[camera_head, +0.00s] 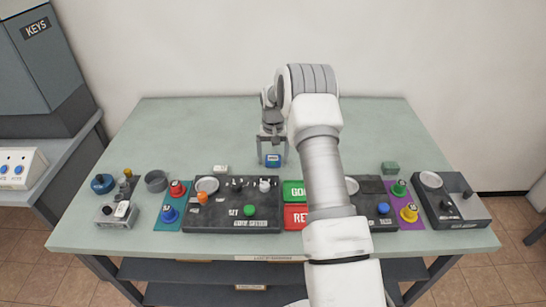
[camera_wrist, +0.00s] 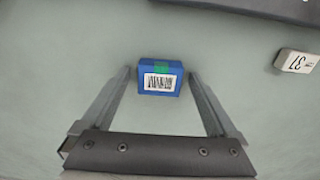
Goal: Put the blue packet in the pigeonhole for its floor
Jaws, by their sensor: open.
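The blue packet (camera_head: 273,160) lies on the green-grey table, near its middle. In the wrist view the blue packet (camera_wrist: 160,78) shows a white barcode label and a green patch on its top edge. My gripper (camera_head: 272,158) is over the packet, pointing down. In the wrist view my gripper (camera_wrist: 158,75) is open, with one finger on each side of the packet and a gap on both sides. No pigeonhole can be made out clearly; shelves (camera_head: 250,288) with small labels show under the table's front edge.
Control panels (camera_head: 232,215) with buttons and dishes line the table's front, with green and red signs between them. A small white block (camera_wrist: 297,62) marked 37 lies near the packet. A grey KEYS cabinet (camera_head: 38,60) stands at the left. The back of the table is clear.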

